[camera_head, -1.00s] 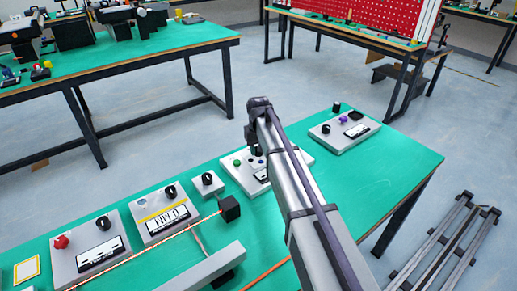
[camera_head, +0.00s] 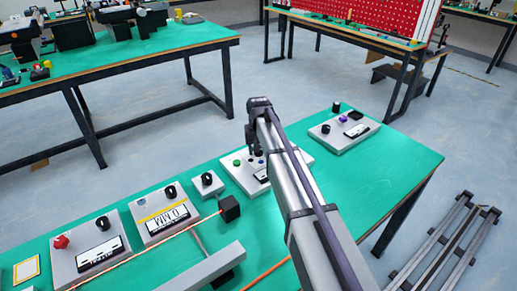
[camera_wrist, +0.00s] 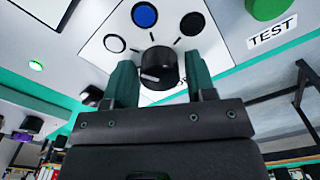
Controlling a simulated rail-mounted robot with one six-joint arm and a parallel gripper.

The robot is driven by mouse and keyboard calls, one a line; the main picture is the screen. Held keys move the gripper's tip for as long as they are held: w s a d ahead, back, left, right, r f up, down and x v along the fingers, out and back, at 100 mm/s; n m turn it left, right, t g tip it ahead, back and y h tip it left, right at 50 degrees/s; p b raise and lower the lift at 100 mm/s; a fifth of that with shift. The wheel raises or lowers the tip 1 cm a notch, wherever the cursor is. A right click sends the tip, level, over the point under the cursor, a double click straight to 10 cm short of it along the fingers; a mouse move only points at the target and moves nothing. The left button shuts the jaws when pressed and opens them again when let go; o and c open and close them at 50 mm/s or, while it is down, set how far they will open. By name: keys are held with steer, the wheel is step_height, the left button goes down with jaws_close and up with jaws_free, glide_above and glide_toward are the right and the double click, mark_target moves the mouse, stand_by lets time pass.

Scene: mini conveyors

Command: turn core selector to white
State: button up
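In the wrist view a round black selector knob (camera_wrist: 157,68) with a pale pointer mark stands on a white dial plate (camera_wrist: 98,53). Around it are a white spot (camera_wrist: 115,43), a blue spot (camera_wrist: 144,16) and a black spot (camera_wrist: 192,23). The pointer mark lies on the side of the knob near my gripper, tilted left; its exact setting is unclear. My gripper (camera_wrist: 160,72) has its two green fingers on either side of the knob, with a narrow gap at the right finger. In the head view my gripper (camera_head: 252,140) is over the grey panel (camera_head: 234,176), partly hiding it.
A green button (camera_wrist: 267,8) and a TEST label (camera_wrist: 273,33) are right of the dial. On the green bench (camera_head: 370,190), a small box with a black knob (camera_head: 207,181) stands left of this panel, and another grey panel (camera_head: 345,144) stands right.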

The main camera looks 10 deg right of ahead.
steer(key=shift+o, duration=0.8)
step_height(320, 180, up, 11)
steer(key=p, duration=1.1)
steer(key=shift+f, duration=0.1)
steer(key=s+d+r+p, duration=0.1)
steer(key=s+d, duration=0.1)
steer(key=s, duration=1.2)
steer(key=s+d+r+p, duration=0.1)
steer(key=s+d, duration=0.2)
steer(key=s, duration=1.2)
steer(key=shift+s+r+p, duration=0.3)
steer(key=shift+r, duration=0.1)
